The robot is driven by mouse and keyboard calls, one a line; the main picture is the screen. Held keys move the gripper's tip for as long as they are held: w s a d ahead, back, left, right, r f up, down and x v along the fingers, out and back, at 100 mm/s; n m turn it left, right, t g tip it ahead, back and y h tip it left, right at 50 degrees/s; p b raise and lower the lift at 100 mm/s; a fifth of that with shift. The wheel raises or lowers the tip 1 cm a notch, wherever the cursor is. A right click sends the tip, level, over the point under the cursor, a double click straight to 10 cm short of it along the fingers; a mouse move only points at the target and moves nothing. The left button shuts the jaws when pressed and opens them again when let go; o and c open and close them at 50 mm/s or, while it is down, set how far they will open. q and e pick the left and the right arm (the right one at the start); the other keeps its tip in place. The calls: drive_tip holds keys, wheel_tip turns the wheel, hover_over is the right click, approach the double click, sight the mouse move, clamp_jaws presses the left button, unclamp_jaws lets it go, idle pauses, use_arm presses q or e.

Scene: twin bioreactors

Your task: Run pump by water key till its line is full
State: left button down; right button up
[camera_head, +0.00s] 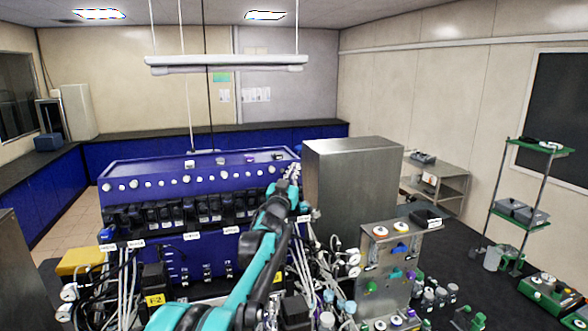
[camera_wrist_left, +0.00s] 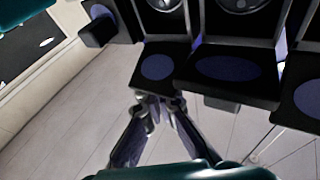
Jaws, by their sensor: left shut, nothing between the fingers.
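The blue bioreactor console (camera_head: 180,265) fills the middle of the head view. A row of black units (camera_head: 205,208) runs across its front, below a row of round white knobs. White tags on it are too small to read, so I cannot tell which is the water key. My left gripper (camera_head: 293,170) is at the console's right end. In the left wrist view, its closed, empty fingers (camera_wrist_left: 158,98) are at the edge of black blocks with blue-purple oval faces (camera_wrist_left: 158,67). I cannot tell if they touch. Whether any line holds liquid does not show.
Tangled tubes (camera_head: 125,272) hang at the console's left front, and more lie right of my arm. A grey metal cabinet (camera_head: 352,185) stands close right of the gripper. A metal stand (camera_head: 382,285) with small fittings is in front. Green shelving (camera_head: 520,200) is far right.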

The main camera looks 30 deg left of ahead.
use_arm(q)
drive_tip(key=shift+s+d+r, duration=0.15)
drive_tip(key=shift+s+d, duration=0.15)
drive_tip(key=shift+d, duration=0.2)
drive_tip(key=s+d, duration=0.1)
drive_tip(key=s+d+r, duration=0.1)
drive_tip(key=shift+s+d, duration=0.2)
drive_tip(key=shift+d, duration=0.2)
use_arm(e)
drive_tip(key=shift+r, duration=0.2)
use_arm(q)
drive_tip(key=shift+w+a+f, duration=0.2)
drive_tip(key=shift+w+a, duration=0.3)
drive_tip(key=shift+a, duration=0.1)
drive_tip(key=shift+w+a+f, duration=0.2)
drive_tip(key=shift+w+a, duration=0.3)
drive_tip(key=shift+a, duration=0.1)
use_arm(e)
drive_tip(key=shift+f, duration=0.3)
use_arm(q)
drive_tip(key=shift+w+a+f, duration=0.25)
drive_tip(key=shift+w+a, duration=0.3)
drive_tip(key=shift+a, duration=0.1)
use_arm(e)
drive_tip(key=shift+f, duration=0.1)
